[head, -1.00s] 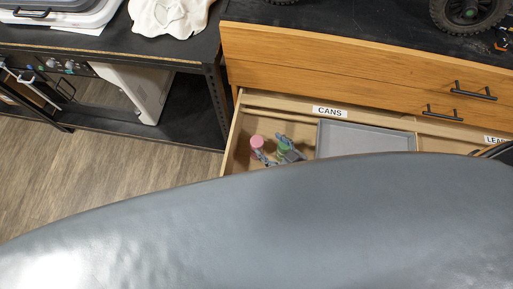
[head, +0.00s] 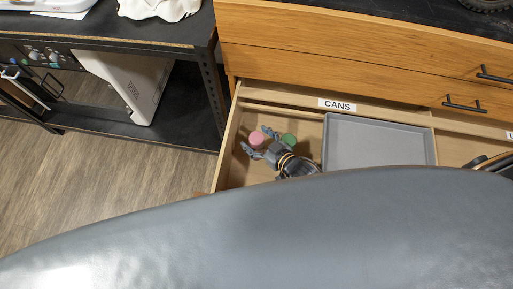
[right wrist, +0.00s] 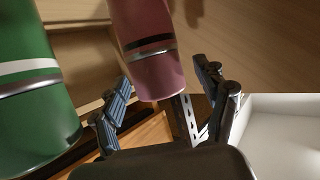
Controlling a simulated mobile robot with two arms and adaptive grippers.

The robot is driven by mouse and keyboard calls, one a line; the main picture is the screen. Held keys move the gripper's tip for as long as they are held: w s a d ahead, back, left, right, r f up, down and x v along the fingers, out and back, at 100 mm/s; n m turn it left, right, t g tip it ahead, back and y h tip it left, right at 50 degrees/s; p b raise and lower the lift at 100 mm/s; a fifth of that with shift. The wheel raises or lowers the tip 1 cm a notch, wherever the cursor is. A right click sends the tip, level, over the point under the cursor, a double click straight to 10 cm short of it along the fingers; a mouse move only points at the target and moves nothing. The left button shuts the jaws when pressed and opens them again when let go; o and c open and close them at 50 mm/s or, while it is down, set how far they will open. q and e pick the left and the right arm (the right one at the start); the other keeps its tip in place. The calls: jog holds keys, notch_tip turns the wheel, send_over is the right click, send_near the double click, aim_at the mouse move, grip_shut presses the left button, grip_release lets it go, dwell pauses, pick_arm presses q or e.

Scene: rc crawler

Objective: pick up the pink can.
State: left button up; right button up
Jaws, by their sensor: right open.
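The pink can (head: 257,139) stands in the left part of the open drawer marked CANS. The green can (head: 289,139) stands close to its right. My right gripper (head: 258,142) is open at the pink can, with one fingertip on each side of it in the head view. In the right wrist view the pink can (right wrist: 152,45) shows between the two open fingers (right wrist: 163,76), with no clear contact. The green can (right wrist: 32,90) is large at the left there, beside the left finger. My left gripper is not in view.
A grey tray (head: 378,120) lies in the drawer right of the cans. The drawer's left wall (head: 229,140) is near the pink can. The wooden drawer fronts (head: 340,60) rise behind. A black shelf unit (head: 190,110) stands at the left.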

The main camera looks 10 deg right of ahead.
grip_shut()
dwell(0.3)
jog(key=shift+r, duration=0.15)
